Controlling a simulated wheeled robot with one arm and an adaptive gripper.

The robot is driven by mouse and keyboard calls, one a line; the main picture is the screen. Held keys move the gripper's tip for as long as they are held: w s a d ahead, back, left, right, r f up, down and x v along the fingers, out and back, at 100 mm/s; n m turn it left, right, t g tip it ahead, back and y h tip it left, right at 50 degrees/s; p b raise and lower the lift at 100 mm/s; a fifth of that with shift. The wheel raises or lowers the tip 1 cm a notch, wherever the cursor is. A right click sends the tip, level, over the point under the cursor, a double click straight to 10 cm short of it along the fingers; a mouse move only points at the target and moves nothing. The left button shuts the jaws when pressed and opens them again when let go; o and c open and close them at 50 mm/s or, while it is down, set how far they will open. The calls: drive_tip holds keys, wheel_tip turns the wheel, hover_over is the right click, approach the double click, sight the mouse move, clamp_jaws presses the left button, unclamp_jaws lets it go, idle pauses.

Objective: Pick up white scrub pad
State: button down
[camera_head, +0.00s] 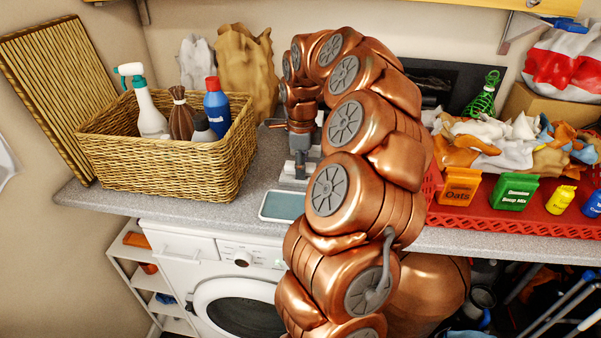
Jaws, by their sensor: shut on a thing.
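My gripper (299,168) is at the end of my copper arm, low over the grey worktop between the wicker basket and the dark appliance at the back. It points down and is shut on a small pale thing at its fingertips, which I take to be the white scrub pad. The pad is mostly hidden by the grey fingers, and its outline is too small to make out. I cannot tell whether it touches the worktop.
A wicker basket (150,165) with bottles stands left of my gripper. A shallow tray (284,206) lies just in front. A red crate (520,215) with packets and cloths is at right. Paper bags (247,70) stand behind. The worktop (110,203) overhangs a washing machine (200,250).

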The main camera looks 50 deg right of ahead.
drive_tip(key=shift+r, duration=0.1)
drive_tip(key=shift+r+b, duration=0.65)
drive_tip(key=shift+r, duration=0.95)
drive_tip(key=s+a+b, duration=0.1)
drive_tip(key=s+a, duration=0.2)
drive_tip(key=s, duration=0.1)
drive_tip(key=s+a+r+b, duration=0.1)
drive_tip(key=s+a, duration=0.3)
drive_tip(key=s+a+b, duration=0.1)
drive_tip(key=s+a, duration=0.2)
drive_tip(key=s, duration=0.1)
drive_tip(key=shift+a+r+b, duration=0.25)
drive_tip(key=shift+r+b, duration=0.05)
drive_tip(key=shift+b, duration=0.05)
